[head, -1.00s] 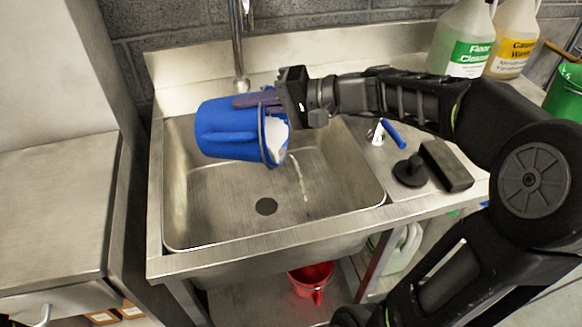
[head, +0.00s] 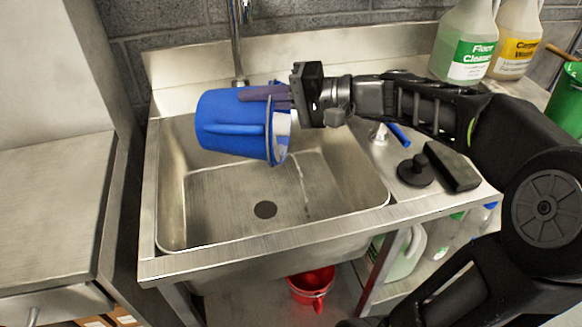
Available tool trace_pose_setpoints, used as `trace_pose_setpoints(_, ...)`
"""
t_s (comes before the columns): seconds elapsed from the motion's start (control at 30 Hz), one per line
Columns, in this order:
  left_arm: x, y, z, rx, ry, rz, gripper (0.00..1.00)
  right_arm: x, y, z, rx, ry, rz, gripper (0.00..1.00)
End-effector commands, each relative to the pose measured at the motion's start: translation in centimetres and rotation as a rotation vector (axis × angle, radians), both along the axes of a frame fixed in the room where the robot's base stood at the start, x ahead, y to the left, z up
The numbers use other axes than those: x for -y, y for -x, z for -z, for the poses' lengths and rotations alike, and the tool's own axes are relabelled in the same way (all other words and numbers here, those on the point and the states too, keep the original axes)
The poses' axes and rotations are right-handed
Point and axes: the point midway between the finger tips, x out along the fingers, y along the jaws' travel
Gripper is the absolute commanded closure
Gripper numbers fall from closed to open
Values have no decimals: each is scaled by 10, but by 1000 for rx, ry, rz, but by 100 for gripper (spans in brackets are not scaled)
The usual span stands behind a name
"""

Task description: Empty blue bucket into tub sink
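The blue bucket (head: 230,127) is tipped on its side above the tub sink (head: 205,205), with its mouth toward the right. A little white shows at its mouth; I cannot tell whether it is contents or the inner wall. My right gripper (head: 268,93) is shut on the bucket near its rim, on the upper side, and holds it up clear of the sink floor. One finger lies along the outside; the other is hidden. A thin pale streak crosses the sink floor near the dark drain (head: 265,210). My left gripper is out of view.
The faucet (head: 236,40) rises behind the bucket. A black plunger-like stopper (head: 416,172) and a dark block (head: 452,166) lie on the right ledge. Cleaner jugs (head: 466,42) stand at the back right. A red bucket (head: 311,285) is under the sink. A steel counter (head: 50,200) is at left.

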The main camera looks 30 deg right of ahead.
Motion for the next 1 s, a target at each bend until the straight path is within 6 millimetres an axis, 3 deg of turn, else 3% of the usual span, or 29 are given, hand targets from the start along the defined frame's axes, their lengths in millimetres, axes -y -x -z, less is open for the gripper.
trace_pose_setpoints(0.13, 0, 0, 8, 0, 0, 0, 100, 1, 2, 0, 13, -12, -1, 100)
trace_pose_setpoints(0.23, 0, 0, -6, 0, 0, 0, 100, -1, 0, -7, 0, -2, -2, 100)
trace_pose_setpoints(0.37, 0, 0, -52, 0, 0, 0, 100, -11, -10, -12, -73, 63, -5, 100)
trace_pose_setpoints(0.53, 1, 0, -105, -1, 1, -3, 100, -33, -31, 0, -184, 162, -9, 100)
trace_pose_setpoints(0.7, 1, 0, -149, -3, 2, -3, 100, -43, -41, 16, -276, 248, -8, 100)
trace_pose_setpoints(0.83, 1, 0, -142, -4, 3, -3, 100, -43, -42, 31, -290, 267, -4, 100)
trace_pose_setpoints(1.0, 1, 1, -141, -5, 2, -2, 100, -43, -42, 31, -288, 266, -3, 100)
